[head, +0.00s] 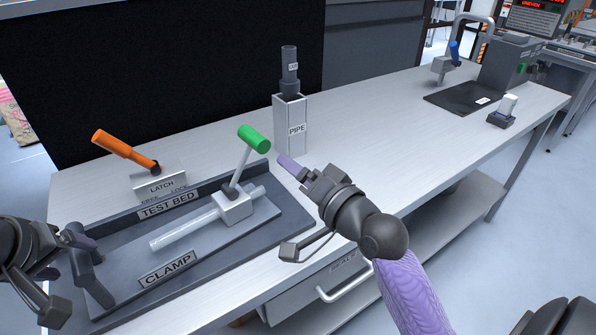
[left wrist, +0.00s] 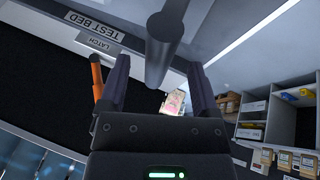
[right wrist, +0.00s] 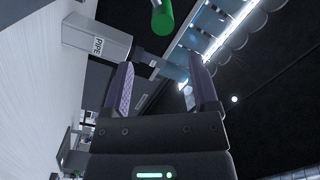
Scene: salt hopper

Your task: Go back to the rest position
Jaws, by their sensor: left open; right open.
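My right gripper (head: 300,170) is above the bench, right of the green-handled clamp lever (head: 254,139) and in front of the pipe holder (head: 290,125). In the right wrist view its fingers (right wrist: 157,90) are apart with nothing between them. The green handle (right wrist: 162,18) shows beyond them. My left gripper (head: 80,240) is at the left edge by the test bed's grey end post (head: 92,275). In the left wrist view its fingers (left wrist: 160,80) are apart, with a grey cylindrical part (left wrist: 165,40) in front of and between them; contact cannot be told.
An orange latch lever (head: 125,150) stands at the back of the test bed (head: 225,255). A dark pipe (head: 290,72) stands in the holder. A dark mat (head: 465,98) and a small block with a white top (head: 503,112) lie far right. The bench between is clear.

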